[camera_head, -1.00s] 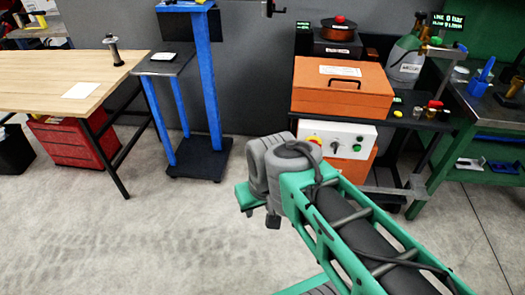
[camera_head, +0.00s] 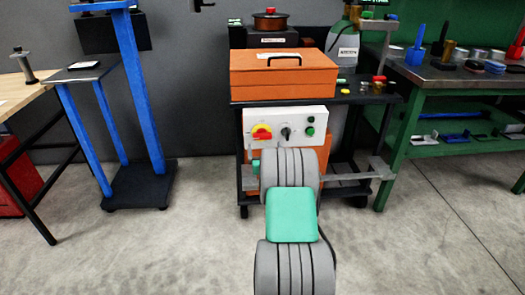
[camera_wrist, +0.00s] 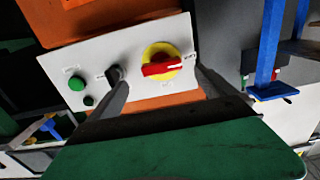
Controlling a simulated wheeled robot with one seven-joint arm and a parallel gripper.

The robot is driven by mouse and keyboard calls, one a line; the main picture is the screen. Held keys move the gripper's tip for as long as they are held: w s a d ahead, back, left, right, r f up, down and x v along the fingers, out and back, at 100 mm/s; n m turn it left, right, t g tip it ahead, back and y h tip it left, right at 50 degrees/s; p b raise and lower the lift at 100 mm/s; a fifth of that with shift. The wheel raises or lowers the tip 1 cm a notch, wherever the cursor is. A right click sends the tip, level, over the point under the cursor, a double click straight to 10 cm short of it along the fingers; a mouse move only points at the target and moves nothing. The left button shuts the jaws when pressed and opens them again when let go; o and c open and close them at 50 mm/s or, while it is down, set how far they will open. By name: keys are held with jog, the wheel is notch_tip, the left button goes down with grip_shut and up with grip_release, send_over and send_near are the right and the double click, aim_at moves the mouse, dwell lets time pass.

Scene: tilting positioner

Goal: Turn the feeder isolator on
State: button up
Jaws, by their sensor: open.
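The feeder isolator (camera_head: 262,133) is a red rotary handle on a yellow disc, at the left of a white control panel (camera_head: 297,117). In the head view its handle lies roughly level. In the wrist view the isolator (camera_wrist: 162,66) is seen close, with its red handle nearly crosswise in the picture. My gripper (camera_wrist: 159,70) is open and empty, its two fingers apart on either side of the isolator in the picture. I cannot tell how far the fingertips are from the panel.
Beside the isolator are a black selector knob (camera_head: 286,133) and a green button (camera_head: 310,131). The orange box (camera_head: 284,75) stands on the black cart above the panel. A blue stand (camera_head: 137,90) is to the left, a green bench (camera_head: 455,76) to the right.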

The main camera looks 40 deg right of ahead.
aim_at(263, 138)
jog(key=b+x, duration=0.1)
jog(key=x, duration=0.6)
jog(key=shift+w+a+r, duration=0.1)
jog(key=shift+w, duration=0.1)
jog(key=c, duration=1.4)
jog(key=shift+m+b, duration=0.3)
jog(key=shift+b, duration=0.15)
jog(key=m+b, duration=0.2)
jog(key=shift+m, duration=0.3)
jog(key=m+b, duration=0.2)
jog(key=m, duration=0.3)
jog(key=shift+s+b, duration=0.1)
jog(key=shift+b, duration=0.25)
jog(key=m+b, duration=0.1)
jog(key=m, duration=0.4)
jog(key=shift+b, duration=0.3)
jog(key=shift+m+b, duration=0.5)
jog(key=shift+m, duration=1.8)
